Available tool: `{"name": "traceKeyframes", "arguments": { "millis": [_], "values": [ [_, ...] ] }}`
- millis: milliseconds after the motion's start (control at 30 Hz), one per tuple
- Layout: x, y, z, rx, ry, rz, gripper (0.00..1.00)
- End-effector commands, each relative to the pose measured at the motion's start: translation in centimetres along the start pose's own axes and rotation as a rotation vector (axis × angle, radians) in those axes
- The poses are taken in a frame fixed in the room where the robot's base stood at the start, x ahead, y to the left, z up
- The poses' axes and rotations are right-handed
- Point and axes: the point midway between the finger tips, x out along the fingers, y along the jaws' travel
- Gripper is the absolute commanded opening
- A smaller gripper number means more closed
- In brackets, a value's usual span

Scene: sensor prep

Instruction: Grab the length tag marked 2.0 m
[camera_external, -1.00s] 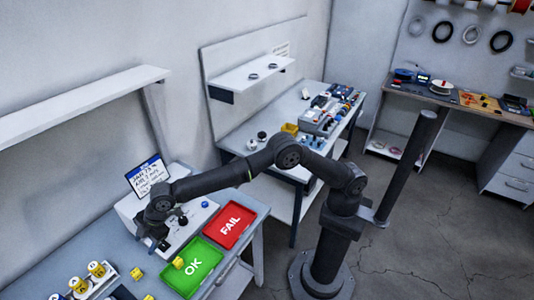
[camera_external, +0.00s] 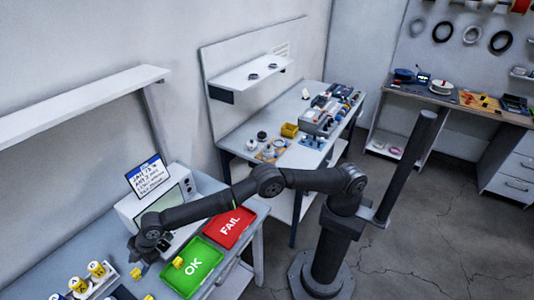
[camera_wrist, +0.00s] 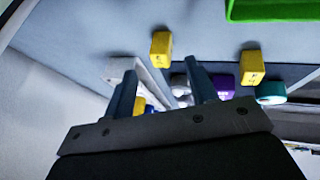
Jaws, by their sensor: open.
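Small yellow tags lie on the bench; one sits left of the green OK tray (camera_external: 191,290), another yellow tag (camera_external: 178,262) on that tray. In the wrist view a yellow tag (camera_wrist: 161,48) lies beyond my fingers, and another yellow tag (camera_wrist: 252,68) lies to the right. Purple (camera_wrist: 223,85) and teal (camera_wrist: 271,92) pieces lie nearby. No marking is readable, so I cannot tell which is 2.0 m. My gripper (camera_wrist: 161,86) is open; a white rack shows partly between and beyond its fingers. Externally, my gripper (camera_external: 149,246) is over the bench, near the rack.
The rack (camera_external: 106,284) with yellow-topped pieces stands at the lower left. A red FAIL tray (camera_external: 230,227) lies behind the OK tray.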

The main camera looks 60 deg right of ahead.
Motion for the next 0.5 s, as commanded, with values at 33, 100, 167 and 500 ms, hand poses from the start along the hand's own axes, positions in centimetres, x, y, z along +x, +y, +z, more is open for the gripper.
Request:
{"name": "traceKeyframes", "arguments": {
  "millis": [33,100,167,500],
  "values": [
    [0.9,-0.2,0.1,0.0,-0.002,-0.001,0.52],
    [1.8,-0.3,0.0,0.0,-0.001,-0.001,0.52],
    [2.3,-0.2,-0.1,0.0,0.0,0.0,0.52],
    [3.8,-0.2,-0.1,0.0,0.0,0.001,0.52]
  ]
}}
